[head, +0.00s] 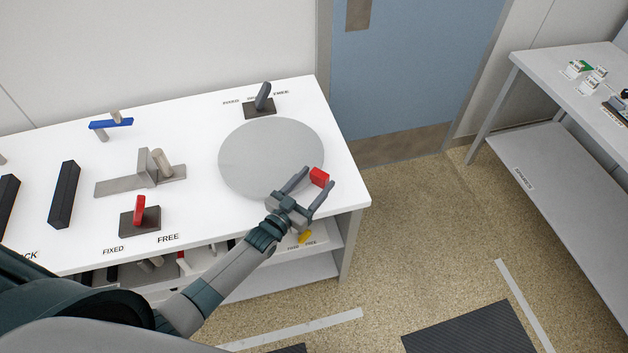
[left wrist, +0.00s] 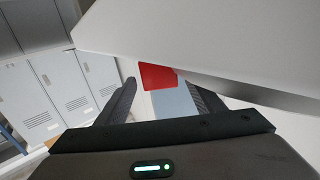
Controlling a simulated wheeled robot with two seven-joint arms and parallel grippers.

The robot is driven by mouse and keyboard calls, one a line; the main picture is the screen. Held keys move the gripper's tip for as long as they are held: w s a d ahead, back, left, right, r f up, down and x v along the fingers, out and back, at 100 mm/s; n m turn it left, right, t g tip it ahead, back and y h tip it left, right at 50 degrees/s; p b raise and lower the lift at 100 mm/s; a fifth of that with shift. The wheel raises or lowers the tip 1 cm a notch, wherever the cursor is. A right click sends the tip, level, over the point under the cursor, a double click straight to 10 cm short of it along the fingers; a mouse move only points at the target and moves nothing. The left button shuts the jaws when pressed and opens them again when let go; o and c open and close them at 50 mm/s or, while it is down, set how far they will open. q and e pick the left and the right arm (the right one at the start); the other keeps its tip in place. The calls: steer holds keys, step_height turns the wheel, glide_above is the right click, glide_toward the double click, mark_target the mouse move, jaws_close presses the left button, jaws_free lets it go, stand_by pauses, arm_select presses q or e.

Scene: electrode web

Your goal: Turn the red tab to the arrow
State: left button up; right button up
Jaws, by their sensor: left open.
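The red tab (head: 319,177) is a small red block at the right front rim of the round grey disc (head: 262,150) on the white table. It also shows in the left wrist view (left wrist: 158,77), under the disc's pale edge (left wrist: 215,45). My left gripper (head: 316,181) is open, with one finger on each side of the tab. In the left wrist view the tab lies between the fingertips (left wrist: 162,86), and I cannot tell whether either finger touches it. I see no arrow in either view. My right gripper is not in view.
A grey lever (head: 263,97) on a dark base stands behind the disc, and a red lever (head: 139,210) to its left front. A metal bracket (head: 140,180), blue bar (head: 111,123) and black bar (head: 64,194) lie further left. Open floor lies right of the table.

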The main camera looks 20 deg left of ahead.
arm_select(q)
steer(key=c, duration=1.5)
steer(key=shift+s+a+m+g+h+b, duration=0.3)
steer(key=shift+s+a+m+h+b, duration=0.25)
steer(key=shift+s+h, duration=0.4)
steer(key=o, duration=1.5)
steer(key=shift+s, duration=0.15)
